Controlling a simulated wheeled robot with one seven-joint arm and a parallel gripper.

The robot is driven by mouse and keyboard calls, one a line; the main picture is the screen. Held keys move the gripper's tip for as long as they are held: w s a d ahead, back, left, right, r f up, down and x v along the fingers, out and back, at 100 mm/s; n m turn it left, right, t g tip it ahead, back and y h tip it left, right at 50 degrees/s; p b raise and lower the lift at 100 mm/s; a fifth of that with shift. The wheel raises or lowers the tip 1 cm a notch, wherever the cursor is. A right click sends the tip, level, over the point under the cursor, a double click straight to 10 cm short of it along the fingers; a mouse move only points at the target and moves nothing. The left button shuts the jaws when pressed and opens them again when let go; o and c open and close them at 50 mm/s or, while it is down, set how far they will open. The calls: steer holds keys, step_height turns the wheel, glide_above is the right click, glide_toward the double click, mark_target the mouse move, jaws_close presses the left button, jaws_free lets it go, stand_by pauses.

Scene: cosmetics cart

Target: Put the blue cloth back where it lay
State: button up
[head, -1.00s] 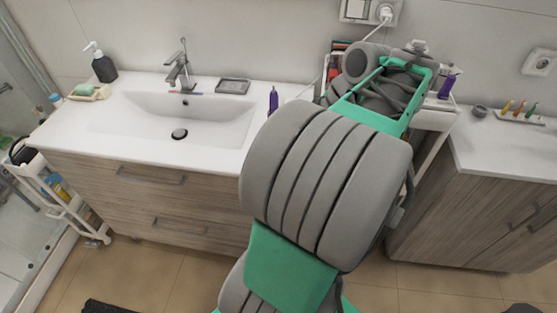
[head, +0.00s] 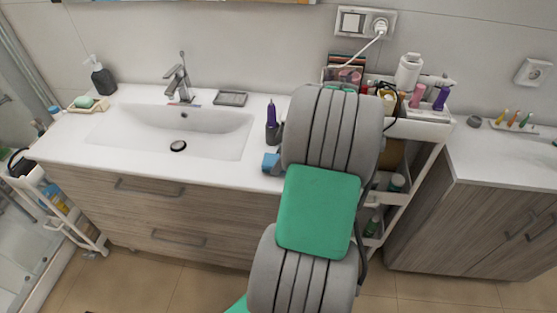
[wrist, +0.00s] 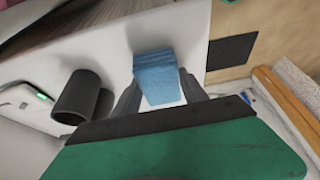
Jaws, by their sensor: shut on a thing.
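The blue cloth (head: 271,162) shows in the head view at the right front of the white sink counter (head: 215,179), just left of my arm. In the wrist view the folded blue cloth (wrist: 156,82) sits between the two dark fingers of my gripper (wrist: 159,74), which is shut on it. The white counter surface lies beyond and below the cloth. I cannot tell whether the cloth touches it. In the head view my arm hides most of the gripper.
A dark grey cylinder (wrist: 80,98) stands left of the gripper in the wrist view. A purple bottle (head: 271,114) stands on the counter near my arm. The white cart (head: 425,128), crowded with bottles, is to the right. The basin (head: 180,132) is to the left.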

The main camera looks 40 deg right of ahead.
steer(key=shift+f, duration=0.5)
steer(key=o, duration=1.2)
steer(key=shift+r, duration=0.1)
steer(key=v, duration=1.2)
steer(key=w+a+r+m+h, duration=0.1)
steer(key=w+a+m, duration=0.15)
steer(key=a, duration=0.75)
steer(key=w+a+r+m, duration=0.1)
steer(key=w+a, duration=0.2)
steer(key=a, duration=0.7)
steer(key=s+a+f+m, duration=0.1)
steer(key=s+a, duration=0.1)
steer(key=a, duration=0.1)
steer(key=s+a+f+m+h, duration=0.1)
steer(key=s+a, duration=0.1)
steer(key=a, duration=0.2)
steer(key=s+a+f+m, duration=0.1)
steer(key=s+a+m, duration=0.1)
steer(key=a, duration=0.2)
steer(key=shift+s+h, duration=0.4)
